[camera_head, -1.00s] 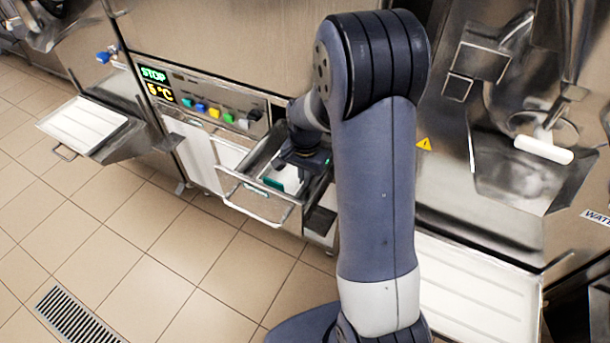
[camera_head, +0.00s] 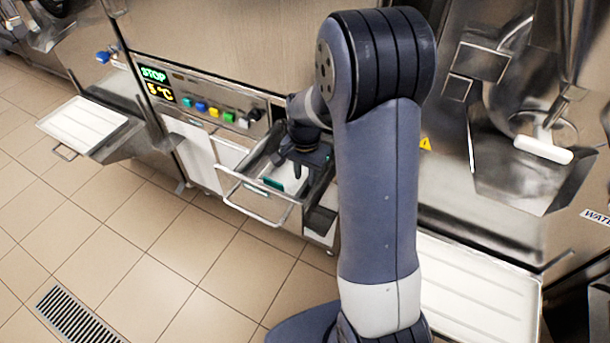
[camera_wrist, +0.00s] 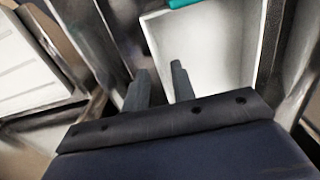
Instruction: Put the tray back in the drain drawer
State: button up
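The drain drawer (camera_head: 238,178) is pulled out of the machine front below the control buttons. The white tray (camera_head: 291,178) lies inside it, with a teal piece at its front end. My gripper (camera_head: 298,172) is over the drawer and hides part of the tray. In the wrist view, my gripper (camera_wrist: 160,77) shows two dark fingers apart, near the left edge of the white tray (camera_wrist: 215,45). No held object is visible between the fingers. Whether the fingertips touch the tray cannot be told.
A control panel (camera_head: 205,106) with coloured buttons is above the drawer. A white-topped shelf (camera_head: 82,122) juts out at left, and another white tray-like surface (camera_head: 478,288) is at lower right. A floor grate (camera_head: 75,315) lies front left. The tiled floor before the drawer is clear.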

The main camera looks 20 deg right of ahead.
notch_tip(320, 180, up, 11)
jog(key=shift+p, duration=0.45)
jog(key=shift+f, duration=0.1)
dwell(0.9)
